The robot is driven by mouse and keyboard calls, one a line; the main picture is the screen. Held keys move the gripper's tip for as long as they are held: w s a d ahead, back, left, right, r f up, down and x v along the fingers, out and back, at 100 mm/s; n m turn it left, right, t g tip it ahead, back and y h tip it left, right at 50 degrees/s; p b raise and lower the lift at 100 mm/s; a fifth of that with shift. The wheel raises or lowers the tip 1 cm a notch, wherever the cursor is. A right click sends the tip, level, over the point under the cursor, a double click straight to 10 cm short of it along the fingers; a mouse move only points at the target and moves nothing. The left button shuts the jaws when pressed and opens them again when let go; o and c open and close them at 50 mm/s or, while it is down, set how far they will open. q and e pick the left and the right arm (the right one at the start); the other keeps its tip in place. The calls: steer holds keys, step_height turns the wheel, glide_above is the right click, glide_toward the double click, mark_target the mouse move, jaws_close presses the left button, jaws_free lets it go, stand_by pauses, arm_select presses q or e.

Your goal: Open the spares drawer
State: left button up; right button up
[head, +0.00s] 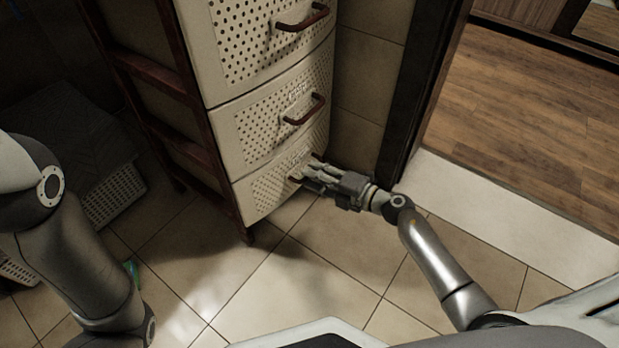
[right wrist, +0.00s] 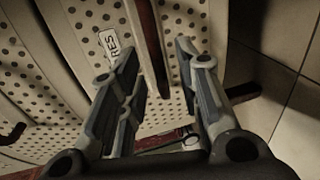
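A cream drawer unit with perforated fronts and dark red handles stands at the centre top of the head view. My right gripper (head: 304,178) is at its bottom drawer (head: 268,188). In the right wrist view, a label (right wrist: 111,41) ending in "RES" shows on the drawer front. The dark red handle (right wrist: 150,45) of this drawer runs between the two fingers of my right gripper (right wrist: 155,60). The fingers are apart, one on each side of the handle, with gaps visible. In the head view the gripper hides most of this handle. My left gripper is out of view.
The middle drawer (head: 262,120) and upper drawer (head: 235,40) look shut. A dark red frame (head: 205,150) stands left of the unit. A light basket (head: 115,195) is at the left. Tiled floor (head: 285,275) is clear in front; a doorway opens at the right.

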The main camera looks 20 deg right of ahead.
steer(key=shift+b+x, duration=0.3)
steer(key=shift+x, duration=0.95)
jaws_close()
